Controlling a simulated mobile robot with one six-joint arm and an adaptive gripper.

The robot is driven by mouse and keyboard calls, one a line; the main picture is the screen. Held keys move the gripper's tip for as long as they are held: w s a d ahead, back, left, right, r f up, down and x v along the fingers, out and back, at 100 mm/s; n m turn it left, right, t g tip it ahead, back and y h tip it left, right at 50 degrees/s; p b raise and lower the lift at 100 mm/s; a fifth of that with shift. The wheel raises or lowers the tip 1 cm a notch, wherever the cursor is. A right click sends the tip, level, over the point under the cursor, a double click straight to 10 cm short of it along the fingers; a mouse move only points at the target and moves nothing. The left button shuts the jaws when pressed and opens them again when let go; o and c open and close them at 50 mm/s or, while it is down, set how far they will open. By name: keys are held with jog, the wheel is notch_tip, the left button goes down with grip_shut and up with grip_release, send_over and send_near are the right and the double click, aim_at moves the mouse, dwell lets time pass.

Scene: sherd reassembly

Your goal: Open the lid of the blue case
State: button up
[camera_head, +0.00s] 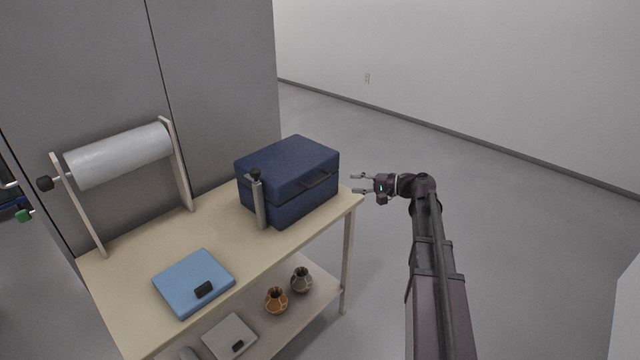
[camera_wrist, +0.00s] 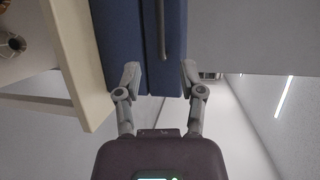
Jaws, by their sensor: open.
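The dark blue case (camera_head: 268,202) stands at the right end of the table, with its lid (camera_head: 288,162) down. A bar handle (camera_head: 317,179) is on its right-hand side, and this handle also shows in the wrist view (camera_wrist: 161,32). My gripper (camera_head: 360,183) is off the table's right end, beside the handle side and apart from the case. Its fingers are open and empty. In the wrist view my gripper (camera_wrist: 160,70) points at the case front (camera_wrist: 120,40), with the handle between the lines of the two fingers.
The table (camera_head: 240,247) carries a grey upright cylinder (camera_head: 258,205) close against the case, a light blue flat box (camera_head: 190,280) and a roll on a stand (camera_head: 120,155). Two small pots (camera_head: 301,280) (camera_head: 276,300) stand on the lower shelf. The floor right of the table is clear.

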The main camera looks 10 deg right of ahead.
aim_at(321, 181)
jog(key=b+x, duration=0.2)
jog(key=x, duration=0.9)
jog(key=shift+w+a+f, duration=0.1)
jog(key=shift+w+a, duration=0.15)
grip_shut()
jog(key=shift+a, duration=0.2)
jog(key=shift+d, duration=0.1)
